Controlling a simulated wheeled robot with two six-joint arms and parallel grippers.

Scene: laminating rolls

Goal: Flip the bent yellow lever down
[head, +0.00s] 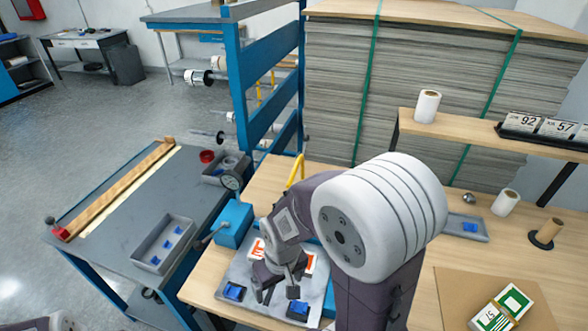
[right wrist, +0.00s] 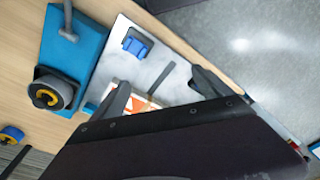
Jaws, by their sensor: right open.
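The bent yellow lever (head: 296,170) stands upright behind the blue machine (head: 234,222) in the head view. Its lower part is hidden by the machine and my right arm. My right gripper (head: 279,291) is open and points down over a light grey plate (head: 228,277), in front of the lever and apart from it. I cannot make out the lever in that view. My left gripper is not in view.
The plate holds a blue clamp (head: 233,292) and a white-and-orange card (head: 308,262). A grey tray (head: 163,245) sits on the left table. A tall sheet stack (head: 430,85) stands behind. Rolls and green-white cards (head: 515,302) are at right.

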